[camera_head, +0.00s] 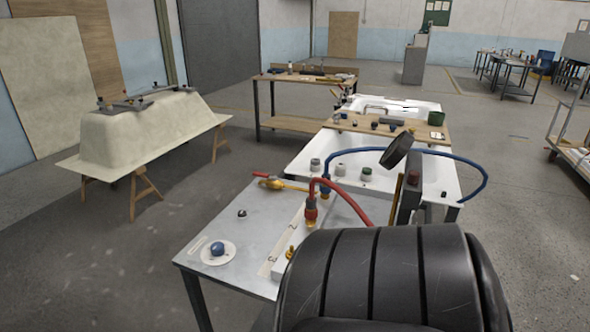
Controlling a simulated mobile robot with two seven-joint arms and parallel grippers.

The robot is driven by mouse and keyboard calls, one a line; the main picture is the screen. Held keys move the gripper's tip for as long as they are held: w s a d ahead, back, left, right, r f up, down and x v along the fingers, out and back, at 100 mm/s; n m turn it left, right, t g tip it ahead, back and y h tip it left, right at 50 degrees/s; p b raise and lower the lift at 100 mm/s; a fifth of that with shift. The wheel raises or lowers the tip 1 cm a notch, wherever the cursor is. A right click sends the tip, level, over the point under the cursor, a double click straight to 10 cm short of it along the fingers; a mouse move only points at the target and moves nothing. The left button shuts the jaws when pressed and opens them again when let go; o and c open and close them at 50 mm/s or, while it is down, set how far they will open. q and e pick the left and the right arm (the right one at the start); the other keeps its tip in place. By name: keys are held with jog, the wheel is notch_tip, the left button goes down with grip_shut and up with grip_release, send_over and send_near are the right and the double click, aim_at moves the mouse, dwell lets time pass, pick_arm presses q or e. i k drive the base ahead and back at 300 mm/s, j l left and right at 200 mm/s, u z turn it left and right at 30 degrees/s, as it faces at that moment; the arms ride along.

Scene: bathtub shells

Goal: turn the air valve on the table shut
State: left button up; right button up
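A grey metal-topped table (222,225) stands in front of me. On it a pale narrow block (291,255) carries a red hose fitting (311,213), a blue hose fitting (324,190) and a small brass fitting (290,253). A red hose (350,203) and a blue hose (430,153) rise from the block. Neither gripper is visible.
A large black ribbed form (395,275), possibly mine, hides the table's near right side. A blue ball on a white dish (217,249) and a dark knob (241,213) sit at the table's left. A white tub (375,160) stands behind.

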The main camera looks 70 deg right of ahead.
aim_at(256, 173)
jog(key=i+z, duration=0.6)
jog(key=z, duration=0.25)
jog(key=i+j+z, duration=0.1)
jog(key=i+z, duration=0.15)
jog(key=z, duration=0.15)
jog(key=i+j+z, duration=0.25)
jog(key=z, duration=0.15)
jog(key=i+j+z, duration=0.1)
jog(key=z, duration=0.35)
jog(key=i+j+z, duration=0.2)
jog(key=z, duration=0.25)
jog(key=i+j+z, duration=0.2)
jog(key=z, duration=0.2)
jog(key=i+j+z, duration=0.15)
jog(key=j+z, duration=0.15)
jog(key=z, duration=0.15)
